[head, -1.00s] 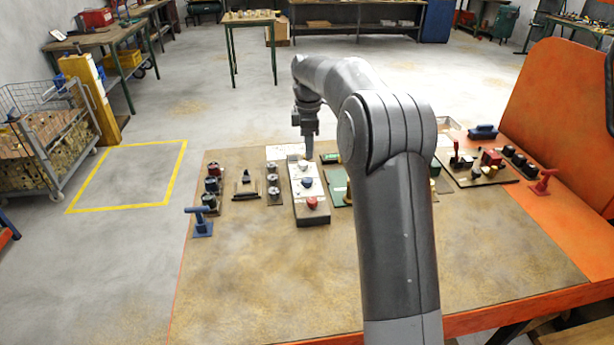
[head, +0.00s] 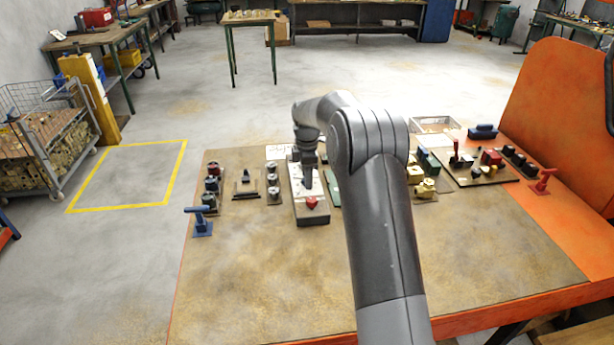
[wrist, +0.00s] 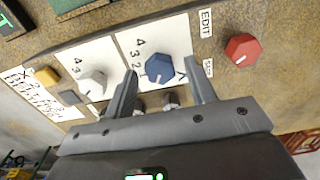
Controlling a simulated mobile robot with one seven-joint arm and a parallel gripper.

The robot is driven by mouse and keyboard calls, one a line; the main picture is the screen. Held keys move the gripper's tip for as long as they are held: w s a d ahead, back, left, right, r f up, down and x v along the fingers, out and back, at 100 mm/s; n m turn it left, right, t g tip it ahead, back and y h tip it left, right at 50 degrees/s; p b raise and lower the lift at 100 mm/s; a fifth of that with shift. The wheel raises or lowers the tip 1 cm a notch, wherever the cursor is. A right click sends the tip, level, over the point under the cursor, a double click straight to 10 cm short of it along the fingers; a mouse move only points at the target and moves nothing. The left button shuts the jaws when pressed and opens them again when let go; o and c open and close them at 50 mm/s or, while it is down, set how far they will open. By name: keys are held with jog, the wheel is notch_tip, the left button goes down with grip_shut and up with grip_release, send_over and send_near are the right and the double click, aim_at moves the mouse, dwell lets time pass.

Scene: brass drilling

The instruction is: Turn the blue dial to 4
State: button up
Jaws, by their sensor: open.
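The blue dial (wrist: 159,68) is a faceted knob on a white label plate with numbers beside it. In the wrist view it lies between the two fingers of my gripper (wrist: 164,84), which are open and apart from each other. I cannot tell whether either finger touches it. The numbers 4, 3 and 2 show to its left; the dial's pointer setting is unclear. In the head view my gripper (head: 308,183) is low over the panel (head: 312,220) and hides the blue dial.
A red knob (wrist: 242,49) and a white knob (wrist: 92,82) flank the blue dial on the same panel. A yellow button (wrist: 47,76) is farther left. Other control boards stand on both sides on the table (head: 260,270), whose front part is clear.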

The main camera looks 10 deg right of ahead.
jog(key=shift+f, duration=0.2)
jog(key=c, duration=1)
